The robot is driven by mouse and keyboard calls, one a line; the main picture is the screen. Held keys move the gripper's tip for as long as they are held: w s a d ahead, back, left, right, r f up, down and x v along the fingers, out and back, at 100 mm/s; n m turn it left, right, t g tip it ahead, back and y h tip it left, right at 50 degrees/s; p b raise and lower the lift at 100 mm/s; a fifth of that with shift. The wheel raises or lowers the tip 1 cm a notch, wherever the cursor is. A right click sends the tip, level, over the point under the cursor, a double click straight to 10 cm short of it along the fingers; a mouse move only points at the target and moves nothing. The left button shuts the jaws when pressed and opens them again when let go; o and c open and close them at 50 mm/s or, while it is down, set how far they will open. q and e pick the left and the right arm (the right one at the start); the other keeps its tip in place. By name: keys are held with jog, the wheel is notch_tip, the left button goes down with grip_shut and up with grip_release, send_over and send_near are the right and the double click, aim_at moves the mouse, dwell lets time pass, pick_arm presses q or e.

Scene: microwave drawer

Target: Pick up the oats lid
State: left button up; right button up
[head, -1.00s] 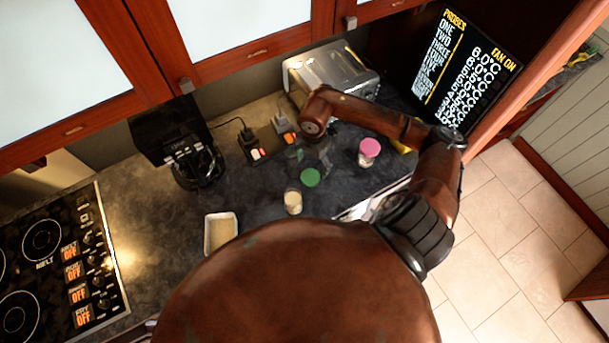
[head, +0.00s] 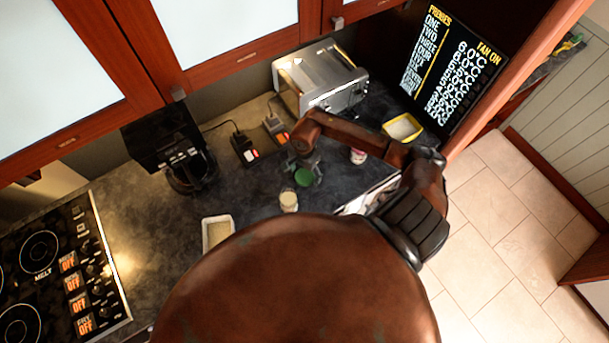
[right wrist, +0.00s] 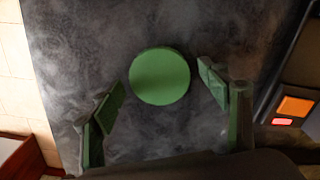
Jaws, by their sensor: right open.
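The oats lid, a flat round green disc (head: 304,177), lies on the dark counter. It shows whole in the right wrist view (right wrist: 159,76), nearly centred between and ahead of the fingers. My right gripper (head: 305,172) is over the lid, fingers spread on either side of it. In the right wrist view the gripper (right wrist: 162,88) is open and empty. Whether a finger touches the lid cannot be told. An open jar with pale contents (head: 288,200) stands just left and in front of the lid. My left gripper is not in view.
A jar (head: 358,156) stands right of the lid, partly hidden by my right arm. A toaster (head: 318,75), socket blocks (head: 245,149), a coffee maker (head: 185,160), a white dish (head: 217,232) and a yellow-rimmed container (head: 402,127) surround the area. The cooktop (head: 62,270) is at left.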

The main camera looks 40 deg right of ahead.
aim_at(305, 175)
jog(key=c, duration=0.9)
jog(key=shift+r+b, duration=1.3)
jog(key=shift+r, duration=3.7)
jog(key=shift+a, duration=0.1)
